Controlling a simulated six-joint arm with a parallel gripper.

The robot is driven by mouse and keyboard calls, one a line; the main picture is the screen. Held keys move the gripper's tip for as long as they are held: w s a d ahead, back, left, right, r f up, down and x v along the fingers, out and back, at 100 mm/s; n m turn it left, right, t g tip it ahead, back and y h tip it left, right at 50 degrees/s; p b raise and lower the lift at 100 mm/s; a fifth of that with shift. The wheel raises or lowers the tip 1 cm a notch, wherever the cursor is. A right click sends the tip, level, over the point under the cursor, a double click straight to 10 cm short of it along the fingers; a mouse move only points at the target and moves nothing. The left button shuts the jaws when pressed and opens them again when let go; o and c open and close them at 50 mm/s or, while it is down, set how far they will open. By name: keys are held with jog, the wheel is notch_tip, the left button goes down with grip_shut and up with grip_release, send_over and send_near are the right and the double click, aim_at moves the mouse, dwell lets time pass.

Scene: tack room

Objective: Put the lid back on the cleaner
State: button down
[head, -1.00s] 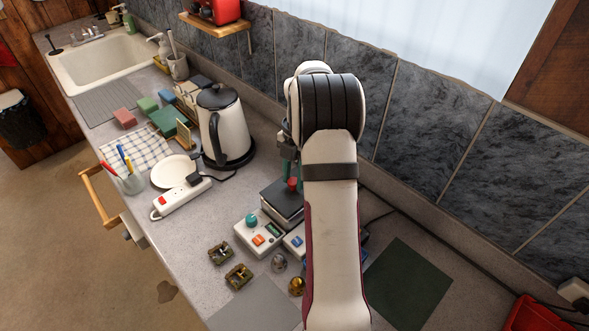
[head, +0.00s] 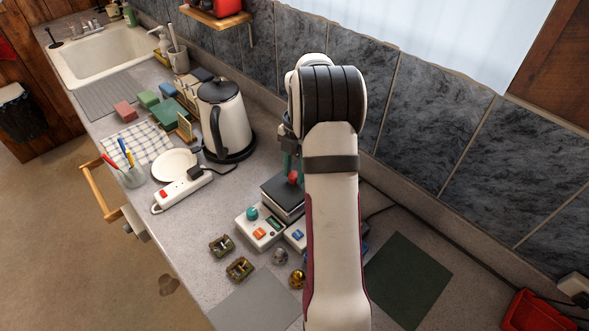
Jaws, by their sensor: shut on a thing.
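My gripper (head: 291,166) is largely hidden behind my own arm. Its greenish fingers point down and are shut at the red knob of a dark square lid (head: 281,190). The lid looks roughly level. Light and dark layers show beneath it, but I cannot tell whether it touches what is below. In front of it stands a pale control box (head: 256,235) with a teal knob and orange button. A second pale box (head: 295,236) with a blue button is beside it, partly behind my arm. I cannot tell which body is the cleaner.
A kettle (head: 232,121) stands behind and left of the lid, with a power strip (head: 181,191) and white plate (head: 174,165) nearby. Buckles (head: 239,269) and small metal pieces (head: 297,279) lie in front. A dark green mat (head: 408,280) lies bare at right.

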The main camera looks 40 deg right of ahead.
jog(key=shift+f, duration=0.55)
jog(key=c, duration=0.8)
grip_release()
jog(key=shift+c, duration=0.2)
notch_tip(320, 180, up, 11)
jog(key=d, duration=0.1)
jog(key=shift+w+d, duration=0.15)
jog(key=shift+f, duration=0.1)
